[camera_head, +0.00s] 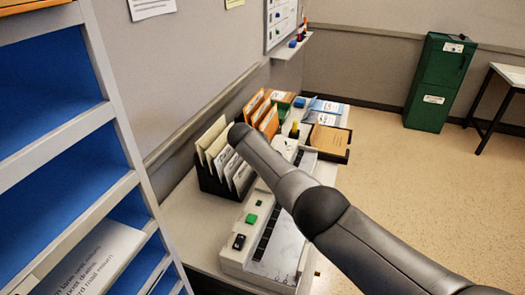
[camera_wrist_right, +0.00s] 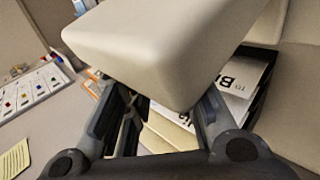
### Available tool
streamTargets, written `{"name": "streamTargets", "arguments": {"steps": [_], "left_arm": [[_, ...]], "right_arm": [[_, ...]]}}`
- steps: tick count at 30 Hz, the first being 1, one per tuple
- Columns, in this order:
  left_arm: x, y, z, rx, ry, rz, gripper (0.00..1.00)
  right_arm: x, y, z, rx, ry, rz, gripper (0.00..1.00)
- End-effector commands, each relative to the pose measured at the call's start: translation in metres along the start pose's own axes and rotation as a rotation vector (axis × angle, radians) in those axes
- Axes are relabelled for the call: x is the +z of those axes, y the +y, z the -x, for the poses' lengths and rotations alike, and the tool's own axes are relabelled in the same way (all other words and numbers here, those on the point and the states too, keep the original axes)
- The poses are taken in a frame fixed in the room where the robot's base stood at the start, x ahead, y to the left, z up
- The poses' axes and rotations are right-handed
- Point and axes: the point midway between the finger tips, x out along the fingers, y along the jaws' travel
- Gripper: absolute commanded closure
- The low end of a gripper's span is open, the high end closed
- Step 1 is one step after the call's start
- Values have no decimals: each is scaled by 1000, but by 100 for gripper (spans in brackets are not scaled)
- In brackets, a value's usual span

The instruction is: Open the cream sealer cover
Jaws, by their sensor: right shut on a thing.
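The cream sealer (camera_head: 235,262) sits on the counter at lower centre in the head view, with a green button and a black switch on its left side. My right arm crosses over it and hides its far part and my right gripper. In the right wrist view, my right gripper (camera_wrist_right: 160,108) is shut on a cream rounded block, which looks like part of the sealer cover (camera_wrist_right: 165,50). The block fills the upper middle between the fingers. How far the cover is raised cannot be told. My left gripper is not in view.
A black file holder with folders (camera_head: 215,150) stands beside the sealer against the wall. Behind are orange files (camera_head: 262,110) and a dark tray (camera_head: 335,155). A blue-backed shelf (camera_head: 75,140) is close on the left. Open floor (camera_head: 405,180) lies to the right, with a green cabinet (camera_head: 437,85).

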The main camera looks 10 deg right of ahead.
Motion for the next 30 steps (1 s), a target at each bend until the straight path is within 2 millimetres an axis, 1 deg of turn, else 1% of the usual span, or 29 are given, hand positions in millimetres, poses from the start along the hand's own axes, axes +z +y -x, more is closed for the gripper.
{"name": "streamTargets", "arguments": {"steps": [1, 3, 6, 19, 23, 30], "left_arm": [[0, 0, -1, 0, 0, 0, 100], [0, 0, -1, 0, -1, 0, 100], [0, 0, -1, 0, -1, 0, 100], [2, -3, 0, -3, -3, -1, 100], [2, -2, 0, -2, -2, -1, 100], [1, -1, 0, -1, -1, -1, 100]], "right_arm": [[1, -8, -3, -15, -2, -2, 74], [1, -8, -3, -15, -3, -1, 65], [2, -8, -4, -14, -5, -1, 55], [1, -4, 0, -7, -5, -1, 55], [0, -4, 7, -6, -3, 0, 55], [1, -3, 25, -6, -3, -1, 55]]}}
